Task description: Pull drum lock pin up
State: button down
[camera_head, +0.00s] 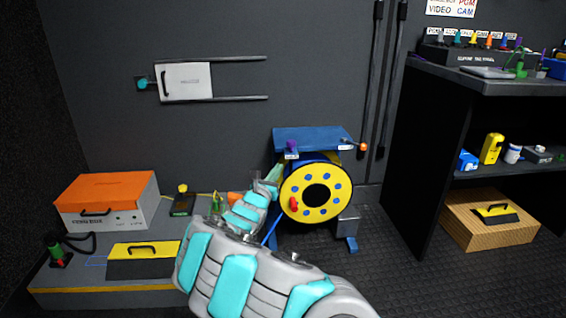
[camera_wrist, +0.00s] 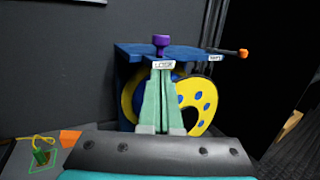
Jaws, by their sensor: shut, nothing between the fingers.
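The lock pin has a purple knob (camera_wrist: 161,42) that stands upright at the front edge of the blue drum stand top (camera_wrist: 130,50), above a white label reading LOCK. In the head view the purple knob (camera_head: 291,146) is at the top left of the yellow drum (camera_head: 337,194). My gripper (camera_wrist: 161,73) has its pale green fingers together, with nothing between them. Its tips appear just below the knob and overlap the LOCK label in the wrist view; I cannot tell the depth gap. In the head view my gripper (camera_head: 275,172) is left of the drum. The fingers hide part of the drum (camera_wrist: 205,100).
An orange-tipped rod (camera_head: 363,147) sticks out right of the stand. An orange-lidded box (camera_head: 105,192) and a yellow-black case (camera_head: 140,252) sit on the low bench at left. A dark shelf unit (camera_head: 430,150) stands at right. Floor right of the drum is mostly clear.

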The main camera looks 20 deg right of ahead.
aim_at(290, 149)
jog(key=x, duration=0.9)
jog(key=shift+w+d+b, duration=0.15)
jog(key=shift+w+b, duration=0.05)
jog(key=shift+b, duration=0.2)
notch_tip(290, 149, up, 4)
jog(key=shift+f+p, duration=0.25)
jog(key=shift+p, duration=0.15)
